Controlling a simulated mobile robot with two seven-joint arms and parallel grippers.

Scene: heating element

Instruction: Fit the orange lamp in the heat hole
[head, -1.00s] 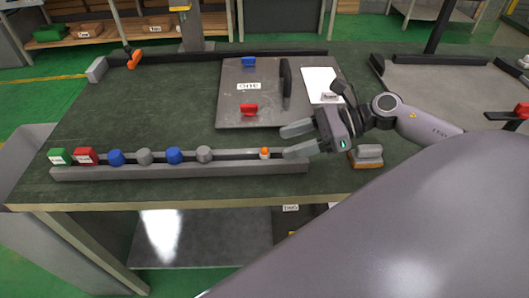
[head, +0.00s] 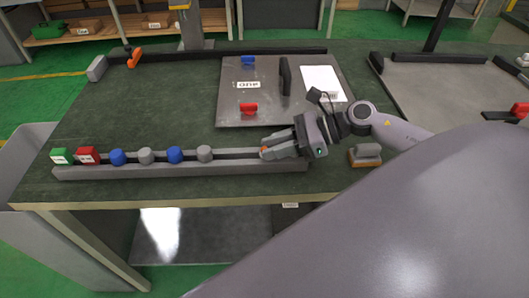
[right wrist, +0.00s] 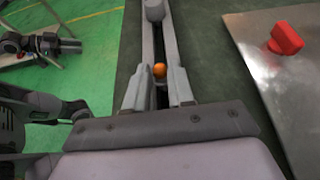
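The orange lamp (right wrist: 160,71) stands in the slot of the long grey rack at the front of the bench. In the head view only a bit of its orange top (head: 264,152) shows beside the fingertips. My right gripper (head: 280,147) reaches in from the right, its fingers close together on either side of the lamp. In the right wrist view the fingers (right wrist: 159,84) leave only a lamp-wide gap, shut on it. My left gripper is out of the head view; a dark arm end that looks like it (right wrist: 45,43) shows in the right wrist view. I cannot identify the heat hole.
The rack (head: 120,173) also holds green, red, blue and grey pieces to the left. Behind it lies a metal plate (head: 232,100) with a red knob (head: 248,108), a blue knob (head: 248,60) and a black handle (head: 285,77). An orange-based block (head: 366,155) sits right of the gripper.

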